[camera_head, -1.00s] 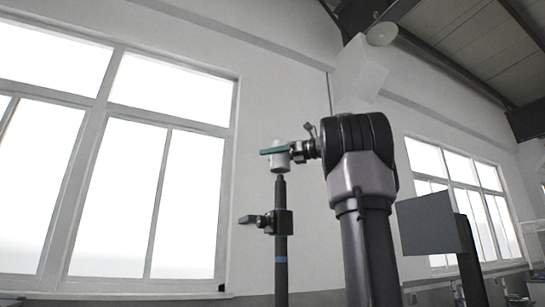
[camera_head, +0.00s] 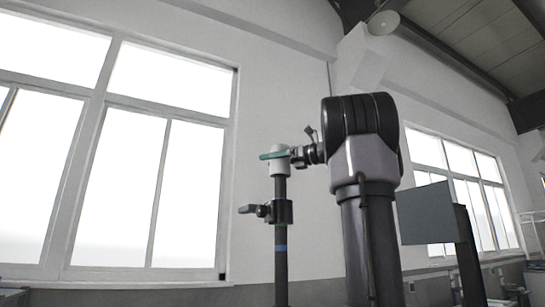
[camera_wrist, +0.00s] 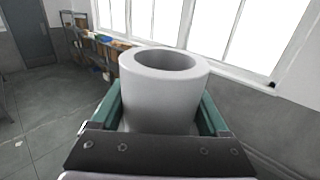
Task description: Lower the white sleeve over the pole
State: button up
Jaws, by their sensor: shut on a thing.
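The white sleeve (camera_head: 281,169) is a short upright cylinder at the top of the dark pole (camera_head: 281,190) in the head view. Its lower end meets the pole's top with no gap showing; how far it is around the pole I cannot tell. My gripper (camera_head: 275,155) has green fingers and is shut on the sleeve from the side. In the wrist view the sleeve (camera_wrist: 162,95) stands between the green fingers, its round opening facing up. The pole is hidden in that view. A black clamp with a lever (camera_head: 270,211) sits on the pole below the sleeve.
A blue band (camera_head: 280,248) marks the pole below the clamp. A grey panel on a dark post (camera_head: 425,213) stands to the right of my arm. Large windows line the wall behind. The wrist view shows a shelf with bins (camera_wrist: 95,45) and open floor at left.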

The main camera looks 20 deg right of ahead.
jog(key=shift+f, duration=3.85)
jog(key=o, duration=1.4)
jog(key=shift+o, duration=0.2)
jog(key=v, duration=1.1)
